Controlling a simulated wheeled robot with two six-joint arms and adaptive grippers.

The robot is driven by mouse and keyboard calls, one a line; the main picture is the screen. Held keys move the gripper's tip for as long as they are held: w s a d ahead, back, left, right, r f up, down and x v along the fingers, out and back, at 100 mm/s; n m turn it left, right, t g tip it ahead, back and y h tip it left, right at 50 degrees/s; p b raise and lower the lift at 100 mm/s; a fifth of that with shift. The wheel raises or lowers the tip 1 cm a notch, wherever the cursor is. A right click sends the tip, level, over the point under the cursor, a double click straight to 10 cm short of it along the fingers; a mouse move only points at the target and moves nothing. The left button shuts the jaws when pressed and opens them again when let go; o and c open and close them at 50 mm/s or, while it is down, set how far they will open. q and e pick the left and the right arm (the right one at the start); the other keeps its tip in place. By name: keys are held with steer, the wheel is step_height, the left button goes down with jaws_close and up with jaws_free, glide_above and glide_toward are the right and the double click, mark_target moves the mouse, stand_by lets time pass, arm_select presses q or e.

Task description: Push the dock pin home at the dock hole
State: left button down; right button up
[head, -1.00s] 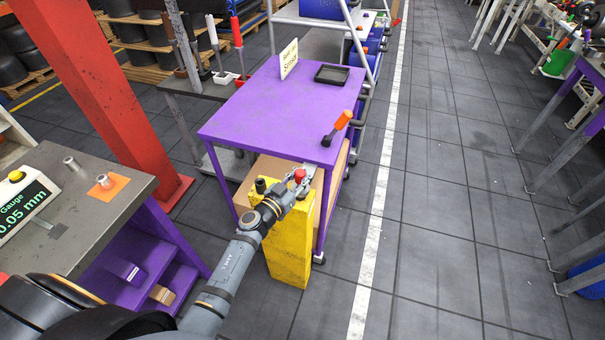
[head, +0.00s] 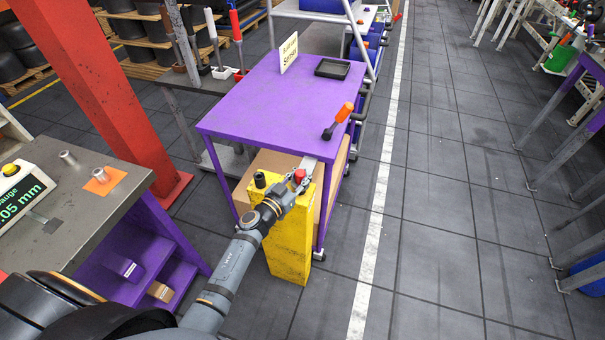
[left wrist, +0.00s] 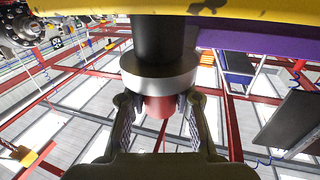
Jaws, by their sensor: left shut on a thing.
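The dock pin has a red head (head: 300,175), which shows at the top of the yellow post (head: 290,250). My left gripper (head: 297,186) reaches it there. In the left wrist view, the red head (left wrist: 159,105) is between the two fingers of my left gripper (left wrist: 159,112), which is shut on it. A silver collar (left wrist: 158,78) and a black cylinder (left wrist: 165,38) stand in line with the head, towards the yellow surface (left wrist: 250,8). The dock hole itself is hidden. My right gripper is not in view.
A purple cart (head: 275,95) stands right behind the post, with an orange-handled lever (head: 340,118) and a black tray (head: 332,68). A black knob (head: 260,180) is on the post's left. A grey bench (head: 85,215) stands at left.

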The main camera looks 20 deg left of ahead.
arm_select(q)
steer(key=shift+f, duration=0.25)
steer(key=c, duration=1)
jaws_free()
steer(key=v, duration=1.2)
